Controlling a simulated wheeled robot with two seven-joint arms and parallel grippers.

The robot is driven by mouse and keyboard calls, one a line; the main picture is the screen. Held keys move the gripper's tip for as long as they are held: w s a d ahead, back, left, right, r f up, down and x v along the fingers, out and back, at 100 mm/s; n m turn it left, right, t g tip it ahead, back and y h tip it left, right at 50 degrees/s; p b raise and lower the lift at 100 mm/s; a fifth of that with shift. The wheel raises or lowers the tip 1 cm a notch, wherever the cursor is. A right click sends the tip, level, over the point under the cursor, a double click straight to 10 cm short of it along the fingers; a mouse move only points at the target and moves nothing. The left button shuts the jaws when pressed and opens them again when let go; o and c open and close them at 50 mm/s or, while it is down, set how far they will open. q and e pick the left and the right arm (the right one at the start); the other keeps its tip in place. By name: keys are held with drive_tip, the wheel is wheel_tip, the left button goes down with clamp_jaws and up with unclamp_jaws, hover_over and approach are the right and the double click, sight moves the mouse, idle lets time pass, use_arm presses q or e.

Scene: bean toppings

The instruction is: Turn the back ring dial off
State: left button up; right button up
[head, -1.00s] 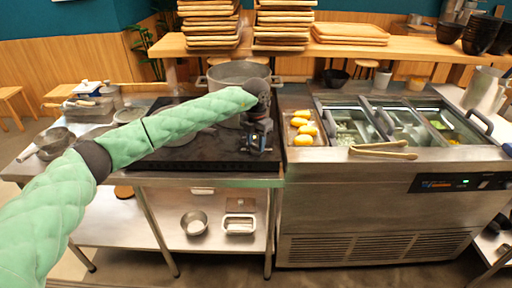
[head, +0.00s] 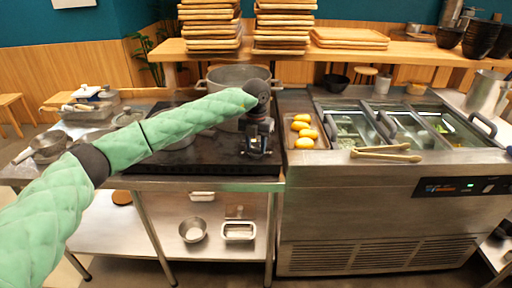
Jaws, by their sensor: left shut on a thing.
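A black cooktop (head: 205,163) lies on the steel counter, with a large grey pot (head: 239,76) at its back and a smaller pan partly hidden behind my left arm. My left gripper (head: 256,154) points down at the front right part of the cooktop. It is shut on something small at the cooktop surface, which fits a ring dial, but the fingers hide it. I cannot make out the back ring dial or its setting. My right gripper is not in view.
A tray of yellow food (head: 303,132) stands just right of the gripper. Tongs (head: 386,153) lie on the front edge of the cold topping counter (head: 390,200). Pans and containers crowd the left counter. Stacked wooden trays (head: 209,25) stand on the shelf behind.

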sight(256, 148)
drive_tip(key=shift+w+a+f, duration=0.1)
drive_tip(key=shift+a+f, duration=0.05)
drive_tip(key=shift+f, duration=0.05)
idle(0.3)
use_arm(q)
drive_tip(key=o, duration=1)
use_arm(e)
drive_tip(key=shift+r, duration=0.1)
use_arm(q)
drive_tip(key=shift+w+r+b, duration=0.1)
drive_tip(key=shift+r+b, duration=0.2)
drive_tip(key=shift+r, duration=0.3)
wheel_tip(256, 148, up, 6)
drive_tip(key=shift+f+b, duration=0.1)
drive_tip(key=shift+b, duration=0.6)
drive_tip(key=shift+r, duration=0.35)
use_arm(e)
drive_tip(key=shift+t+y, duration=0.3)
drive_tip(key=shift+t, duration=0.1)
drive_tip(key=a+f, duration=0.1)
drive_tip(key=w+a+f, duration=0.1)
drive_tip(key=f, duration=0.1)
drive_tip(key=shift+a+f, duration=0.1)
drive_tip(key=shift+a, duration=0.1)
